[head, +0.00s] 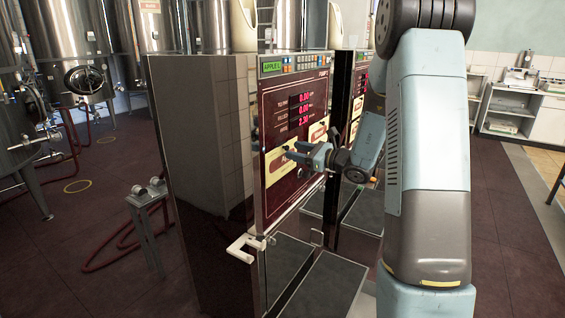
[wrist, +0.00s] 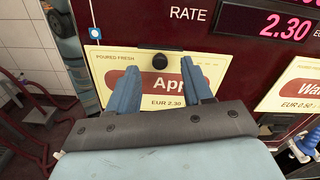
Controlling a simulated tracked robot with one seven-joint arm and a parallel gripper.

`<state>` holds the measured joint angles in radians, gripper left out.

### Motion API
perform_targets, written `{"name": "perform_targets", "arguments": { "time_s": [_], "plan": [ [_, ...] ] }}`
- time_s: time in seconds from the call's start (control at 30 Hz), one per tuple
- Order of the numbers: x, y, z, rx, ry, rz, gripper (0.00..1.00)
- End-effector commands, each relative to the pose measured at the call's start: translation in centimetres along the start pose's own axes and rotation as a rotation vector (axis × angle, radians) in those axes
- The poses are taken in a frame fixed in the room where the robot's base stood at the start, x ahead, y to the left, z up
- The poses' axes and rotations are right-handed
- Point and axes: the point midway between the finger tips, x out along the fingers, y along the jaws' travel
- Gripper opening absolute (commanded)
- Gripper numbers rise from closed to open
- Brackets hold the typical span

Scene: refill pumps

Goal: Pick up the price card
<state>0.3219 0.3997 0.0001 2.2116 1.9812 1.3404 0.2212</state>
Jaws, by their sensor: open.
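A cream price card (wrist: 172,92) reading "Apple" and "EUR 2.30" is on the dark red pump panel, with a round black knob (wrist: 159,61) at its upper middle. The same card also shows in the head view (head: 275,168), partly covered by my gripper. My gripper (wrist: 160,82) is open and empty, in front of the card.
A second cream card (wrist: 292,92), partly cut off, is to the right on the panel. Red displays (head: 301,110) are above the cards. Steel tanks (head: 75,45) stand at the left.

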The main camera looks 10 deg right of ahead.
Motion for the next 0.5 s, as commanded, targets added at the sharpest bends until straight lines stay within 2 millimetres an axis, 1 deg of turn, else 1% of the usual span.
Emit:
{"name": "perform_targets", "arguments": {
  "time_s": [0.03,0.13,0.2,0.37,0.4,0.5],
  "plan": [
    [0.8,0.0,0.0,0.0,-0.001,0.002,0.5],
    [1.9,0.0,0.0,0.0,0.0,0.001,0.5],
    [2.2,0.0,0.0,0.0,0.0,0.0,0.5],
    [2.2,0.0,0.0,0.0,0.0,0.0,0.5],
    [2.2,0.0,0.0,0.0,0.0,0.0,0.49],
    [2.2,0.0,0.0,-0.001,0.0,0.0,0.4]
  ]
}}
